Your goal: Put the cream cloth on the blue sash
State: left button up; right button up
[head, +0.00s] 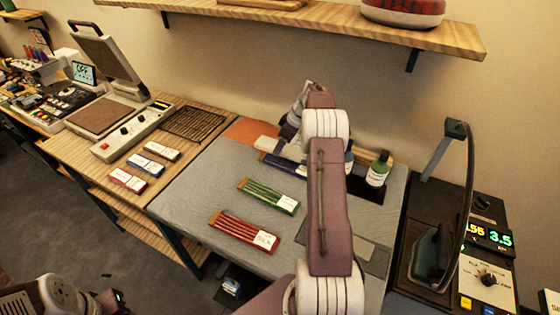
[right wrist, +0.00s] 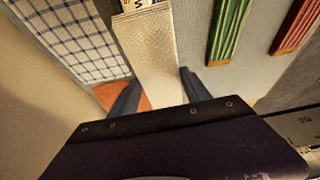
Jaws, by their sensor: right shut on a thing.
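The cream cloth (right wrist: 152,55) is a long pale strip with a printed label at its far end. It lies between the two fingers of my right gripper (right wrist: 155,92), which is shut on it. In the head view the cream cloth (head: 267,143) shows just left of my right gripper (head: 288,138), partly covered by the arm. The blue sash (head: 283,164) lies on the grey mat, with a white label at its right end, just in front of the cream cloth in the picture. I cannot tell whether the two touch. My left arm shows at the bottom left, its fingers out of sight.
A green striped bundle (head: 268,196) and a red one (head: 243,230) lie nearer me on the grey mat (head: 200,195). A shelf (head: 300,22) overhangs the back. A checked cloth (right wrist: 75,35) shows in the wrist view.

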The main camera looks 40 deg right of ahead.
aim_at(285, 147)
notch_tip(285, 147, down, 3)
jog(key=shift+w+f, duration=0.15)
jog(key=shift+d+f, duration=0.2)
jog(key=shift+f, duration=0.55)
jog(key=shift+a+f+p, duration=0.2)
jog(key=shift+f+p, duration=0.25)
jog(key=shift+f, duration=0.75)
jog(key=shift+d+f, duration=0.15)
jog(key=shift+f+b, duration=0.15)
jog(key=shift+b, duration=0.15)
jog(key=o, duration=1.3)
pick_arm(q)
jog(key=shift+w+r, duration=0.15)
jog(key=shift+w, duration=0.25)
pick_arm(e)
jog(key=shift+o, duration=1)
pick_arm(q)
jog(key=shift+r, duration=0.1)
